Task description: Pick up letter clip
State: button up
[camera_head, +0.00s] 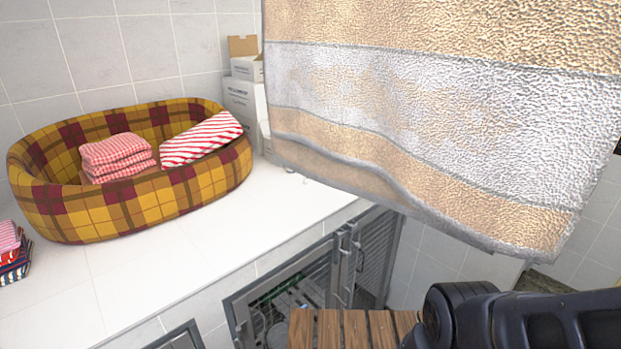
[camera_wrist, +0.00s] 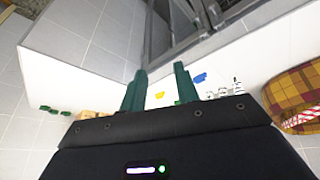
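My gripper (camera_wrist: 160,69) shows in the wrist view with its two green fingers apart and nothing between them. A small yellow item (camera_wrist: 160,95) and a small blue item (camera_wrist: 200,78) lie on the white counter (camera_wrist: 110,86) beyond the fingers. I cannot tell for sure whether either is the letter clip; both are too small. In the head view my dark arm is at the lower right, my gripper is out of sight, and no letter clip can be made out.
A plaid pet bed (camera_head: 130,205) holds folded red-striped towels (camera_head: 115,155). A large hanging towel (camera_head: 440,110) blocks the head view's upper right. White boxes (camera_head: 245,100) stand behind. Metal kennel doors (camera_head: 340,260) are below the counter.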

jog(key=w+a+r+n+t, duration=0.2)
jog(key=w+a+r+n, duration=0.15)
jog(key=w+n, duration=0.65)
jog(key=n+h, duration=0.5)
jog(key=n, duration=1.2)
send_over(306, 178)
jog(key=s+a, duration=0.3)
jog(key=s, duration=0.2)
notch_tip(306, 178, down, 17)
jog(key=shift+t, duration=0.4)
jog(key=x, duration=0.5)
jog(key=shift+w, duration=0.1)
jog(key=shift+x, duration=2.55)
jog(key=shift+w+a, duration=0.15)
jog(key=shift+c, duration=0.4)
grip_shut()
